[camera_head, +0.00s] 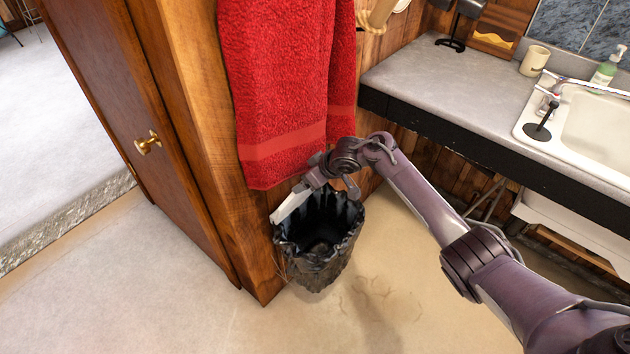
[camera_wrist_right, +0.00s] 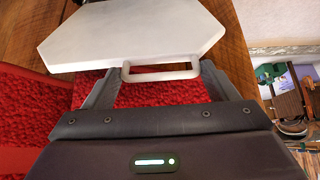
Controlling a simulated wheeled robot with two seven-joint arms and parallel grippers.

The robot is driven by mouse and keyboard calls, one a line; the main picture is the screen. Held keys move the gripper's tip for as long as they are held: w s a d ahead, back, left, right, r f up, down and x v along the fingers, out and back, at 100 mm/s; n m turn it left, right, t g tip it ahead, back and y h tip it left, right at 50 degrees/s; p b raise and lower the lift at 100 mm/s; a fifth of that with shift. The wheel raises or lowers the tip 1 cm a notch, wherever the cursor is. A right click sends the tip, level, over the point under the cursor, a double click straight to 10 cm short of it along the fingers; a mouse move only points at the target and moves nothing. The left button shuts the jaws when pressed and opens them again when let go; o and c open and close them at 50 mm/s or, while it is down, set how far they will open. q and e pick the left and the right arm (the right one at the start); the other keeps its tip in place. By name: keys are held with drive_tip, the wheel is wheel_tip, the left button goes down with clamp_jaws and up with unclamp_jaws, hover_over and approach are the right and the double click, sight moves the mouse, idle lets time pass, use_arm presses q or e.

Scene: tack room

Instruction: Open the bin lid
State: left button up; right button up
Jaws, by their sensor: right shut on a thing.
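The bin (camera_head: 318,262) stands on the floor beside the wooden cabinet, lined with a black bag. Its mouth is uncovered and the dark inside shows. The white lid (camera_head: 291,204) is tilted up at the bin's left rear side, seen nearly edge-on. In the right wrist view the lid (camera_wrist_right: 135,35) is a pale angular plate with a looped handle (camera_wrist_right: 161,76). My right gripper (camera_head: 306,187) is above the bin's rim, shut on the lid's handle; its fingers (camera_wrist_right: 160,78) sit at both ends of the loop. My left gripper is not in view.
A red towel (camera_head: 285,90) hangs just behind my right gripper. The wooden cabinet (camera_head: 190,150) with a brass knob (camera_head: 148,143) stands left of the bin. A counter (camera_head: 450,85) with a sink (camera_head: 595,130) is at right. The floor in front of the bin is clear.

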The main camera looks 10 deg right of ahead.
drive_tip(key=shift+w+r, duration=0.35)
drive_tip(key=shift+w, duration=0.1)
drive_tip(key=o, duration=1)
drive_tip(key=shift+o, duration=0.7)
drive_tip(key=shift+f, duration=0.15)
drive_tip(key=shift+s, duration=0.1)
drive_tip(key=v, duration=0.7)
drive_tip(key=shift+s+d+r, duration=0.2)
drive_tip(key=shift+r, duration=0.1)
